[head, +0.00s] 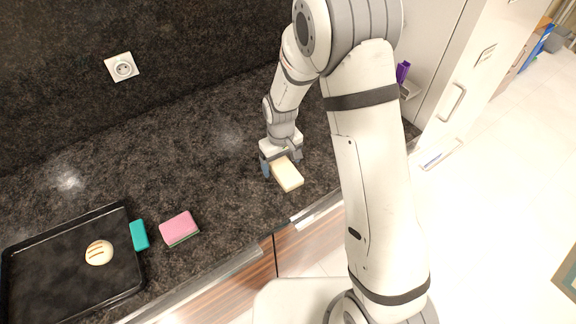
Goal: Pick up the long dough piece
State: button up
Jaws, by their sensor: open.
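A pale cream oblong block (287,175) lies on the dark stone counter in the head view; it is the only long dough-coloured piece that I see. My gripper (281,164) is open and points down at the far end of this block. One finger shows at the block's left side and the other at its right. The far end of the block is partly hidden by the gripper. I cannot tell whether the fingers touch it.
A black baking tray (46,246) at the left holds a round striped bun (99,252). A teal block (139,235) and a pink sponge (179,225) lie to the tray's right. A wall with a socket (122,68) stands behind. The counter between sponge and gripper is clear.

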jog(key=shift+c, duration=0.2)
jog(key=c, duration=1.2)
